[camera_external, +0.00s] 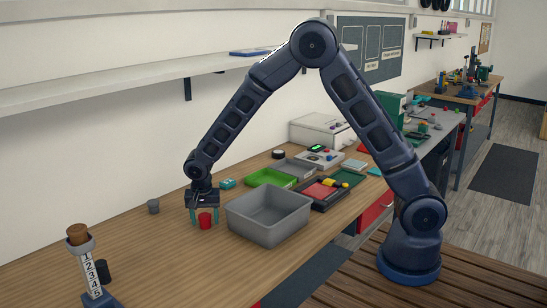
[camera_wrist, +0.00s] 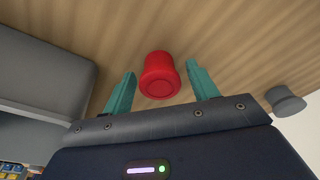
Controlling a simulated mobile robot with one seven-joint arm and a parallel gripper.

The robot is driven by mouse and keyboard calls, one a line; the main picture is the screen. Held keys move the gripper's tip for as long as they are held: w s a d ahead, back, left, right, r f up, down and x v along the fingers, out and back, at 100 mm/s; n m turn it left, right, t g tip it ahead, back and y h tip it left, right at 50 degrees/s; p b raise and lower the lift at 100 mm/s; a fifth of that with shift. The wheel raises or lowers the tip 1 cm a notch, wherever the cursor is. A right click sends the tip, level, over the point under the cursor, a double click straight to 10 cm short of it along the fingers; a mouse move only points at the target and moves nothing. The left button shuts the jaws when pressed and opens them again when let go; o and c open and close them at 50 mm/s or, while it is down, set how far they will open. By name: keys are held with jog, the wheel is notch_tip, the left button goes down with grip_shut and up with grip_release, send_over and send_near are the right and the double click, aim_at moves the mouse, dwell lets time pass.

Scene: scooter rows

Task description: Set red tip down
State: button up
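The red tip (camera_external: 205,220) is a small red knob-like piece on the wooden table, left of the grey bin; it looks upright. In the wrist view the red tip (camera_wrist: 159,75) sits between the two teal fingers, with a gap visible on each side. My gripper (camera_external: 204,216) points down over it, its fingers low near the table top. The wrist view also shows my gripper (camera_wrist: 161,72) open around the tip, not touching it. Whether the tip's base rests fully on the table is hard to tell.
A grey bin (camera_external: 268,235) stands close on the right; its wall shows in the wrist view (camera_wrist: 50,72). A small grey knob (camera_external: 153,206) stands to the left, also in the wrist view (camera_wrist: 285,101). A numbered post (camera_external: 92,272) is front left.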

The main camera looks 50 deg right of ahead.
aim_at(204, 218)
jog(key=shift+r, duration=0.1)
notch_tip(204, 218, up, 11)
jog(key=s+a, duration=0.1)
jog(key=s+d+r+n, duration=0.2)
jog(key=s+d+r, duration=0.3)
jog(key=d+r, duration=0.45)
jog(key=s+d+r+n+t+y, duration=0.1)
jog(key=s+d+r+n, duration=0.1)
jog(key=s+d+r, duration=0.65)
jog(key=s+d+n, duration=0.1)
jog(key=s+d, duration=0.2)
jog(key=s, duration=0.4)
jog(key=s+d+n+t, duration=0.1)
jog(key=s+d+n, duration=0.1)
jog(key=s+d, duration=0.2)
jog(key=s+d+r+n+t, duration=0.1)
jog(key=s+d, duration=0.3)
jog(key=s, duration=0.7)
jog(key=shift+n, duration=0.5)
